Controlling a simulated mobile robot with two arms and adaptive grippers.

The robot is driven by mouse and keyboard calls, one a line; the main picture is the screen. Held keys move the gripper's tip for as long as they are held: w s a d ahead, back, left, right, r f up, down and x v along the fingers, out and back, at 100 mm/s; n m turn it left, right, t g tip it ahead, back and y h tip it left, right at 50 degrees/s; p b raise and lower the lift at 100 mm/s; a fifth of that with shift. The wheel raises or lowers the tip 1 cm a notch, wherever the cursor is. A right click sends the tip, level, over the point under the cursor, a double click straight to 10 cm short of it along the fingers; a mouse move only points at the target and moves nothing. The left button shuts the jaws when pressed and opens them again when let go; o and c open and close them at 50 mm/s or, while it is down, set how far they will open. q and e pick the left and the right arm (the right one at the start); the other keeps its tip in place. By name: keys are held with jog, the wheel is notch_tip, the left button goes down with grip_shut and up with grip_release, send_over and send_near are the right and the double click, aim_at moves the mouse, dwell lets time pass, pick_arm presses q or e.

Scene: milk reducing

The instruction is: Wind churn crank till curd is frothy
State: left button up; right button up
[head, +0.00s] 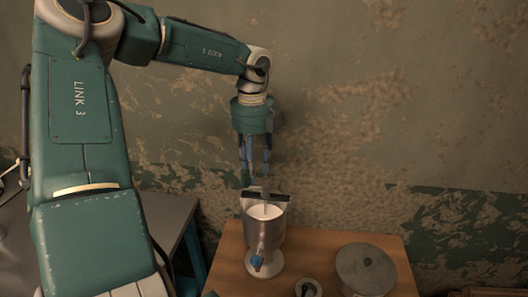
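The metal churn (276,238) stands upright on the wooden table, with white curd (264,211) in its open top and a dark bar across the rim. A blue knob (256,262) shows low on its front; it may be the crank's handle, but I cannot make out the whole crank. My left gripper (256,180) points down just above and behind the churn's rim. Its two fingers are apart with nothing seen between them. I cannot tell whether the tips touch the bar. My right gripper is not in view.
A round metal pot with a lid (365,268) stands on the wooden table (318,246) right of the churn. A small pale round item with a dark top (308,288) sits between them. A grey table (172,222) is at left. A worn wall (350,130) rises close behind.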

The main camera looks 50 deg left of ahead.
pick_arm(q)
notch_tip(320, 180, up, 9)
jog(key=p, duration=0.5)
dwell(0.4)
jog(key=shift+r, duration=0.1)
dwell(0.3)
